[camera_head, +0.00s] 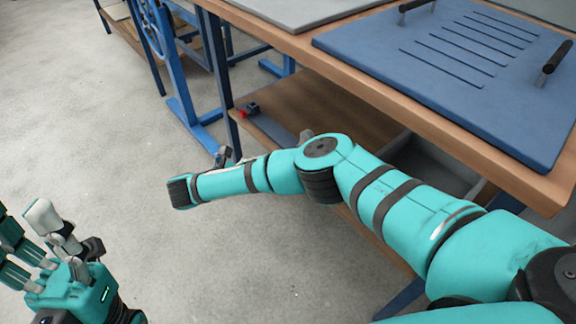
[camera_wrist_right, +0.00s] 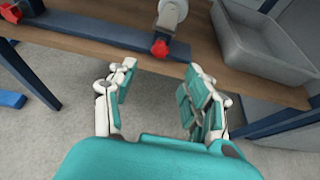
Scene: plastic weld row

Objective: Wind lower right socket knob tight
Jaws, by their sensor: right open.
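In the right wrist view, a red knob (camera_wrist_right: 160,48) sits at the right end of a dark bar (camera_wrist_right: 90,32) on the lower shelf, beside a white round part (camera_wrist_right: 172,14). A second red knob (camera_wrist_right: 10,12) is at the far left and also shows in the head view (camera_head: 250,109). My right gripper (camera_wrist_right: 158,82) is open and empty, its fingers apart on the near side of the right knob, not touching it. In the head view my right arm hides the right knob. My left gripper (camera_head: 68,232) is open and empty over the floor at lower left.
The wooden lower shelf (camera_head: 300,100) lies under a workbench with a blue board (camera_head: 450,60) on top. A grey bin (camera_wrist_right: 262,45) stands right of the knob. Blue legs (camera_head: 225,85) flank the shelf. The floor (camera_head: 90,110) at left is clear.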

